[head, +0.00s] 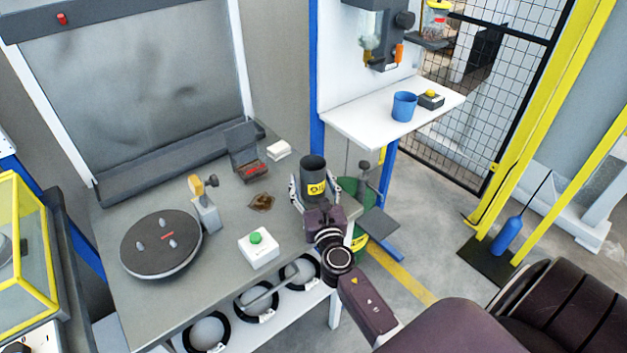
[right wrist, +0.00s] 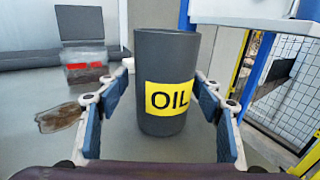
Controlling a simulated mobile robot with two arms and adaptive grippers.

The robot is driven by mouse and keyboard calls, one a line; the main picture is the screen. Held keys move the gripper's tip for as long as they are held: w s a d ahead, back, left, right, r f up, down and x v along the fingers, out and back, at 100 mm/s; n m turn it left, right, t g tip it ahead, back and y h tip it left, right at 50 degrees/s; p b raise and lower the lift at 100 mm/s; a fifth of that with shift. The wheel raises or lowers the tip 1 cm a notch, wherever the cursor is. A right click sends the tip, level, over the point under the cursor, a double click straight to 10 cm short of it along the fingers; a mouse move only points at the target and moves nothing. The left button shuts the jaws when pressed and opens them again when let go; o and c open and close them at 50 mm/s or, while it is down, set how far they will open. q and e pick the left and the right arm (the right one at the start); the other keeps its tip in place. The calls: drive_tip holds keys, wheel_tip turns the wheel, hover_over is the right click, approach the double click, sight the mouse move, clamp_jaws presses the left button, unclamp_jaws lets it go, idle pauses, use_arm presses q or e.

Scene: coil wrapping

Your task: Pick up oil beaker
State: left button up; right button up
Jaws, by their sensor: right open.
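The oil beaker (head: 314,172) is a dark grey cylinder with a yellow OIL label. It stands upright near the right edge of the grey worktable (head: 190,286). In the right wrist view the oil beaker (right wrist: 167,62) stands between the two open fingers. My right gripper (head: 318,196) is open around the beaker, one finger on each side. In the right wrist view a gap shows between the beaker and the left finger of the right gripper (right wrist: 160,115); the right finger is close to the beaker's side. My left gripper is not in view.
A brown oil stain (head: 261,202) lies left of the beaker. A green drum (head: 372,222) stands beyond the table's right edge.

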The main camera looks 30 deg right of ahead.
sight(310, 166)
drive_tip(key=x, duration=0.5)
drive_tip(key=shift+w+d+r, duration=0.15)
drive_tip(key=shift+d, duration=0.25)
clamp_jaws()
idle(0.6)
